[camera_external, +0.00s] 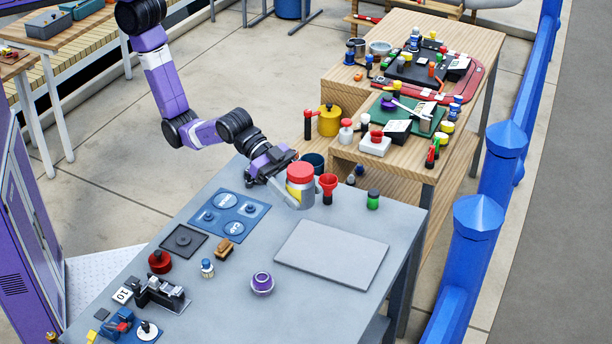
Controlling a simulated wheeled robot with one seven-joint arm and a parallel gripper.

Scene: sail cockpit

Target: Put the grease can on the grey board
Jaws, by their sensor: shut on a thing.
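The grease can (307,193) has a red lid and a grey body with a yellow patch. It is upright at the far end of the grey table. My gripper (291,192) comes in from the left and is shut on the can's side. I cannot tell whether the can's base touches the table. The grey board (332,258) is a flat, bare rectangle on the right half of the table, nearer the camera than the can.
A red funnel-shaped thing (328,187) stands just right of the can, with a dark blue cup (313,163) behind. A green jar (373,200) is farther right. A blue panel (228,215) lies left. A purple round thing (262,283) sits left of the board.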

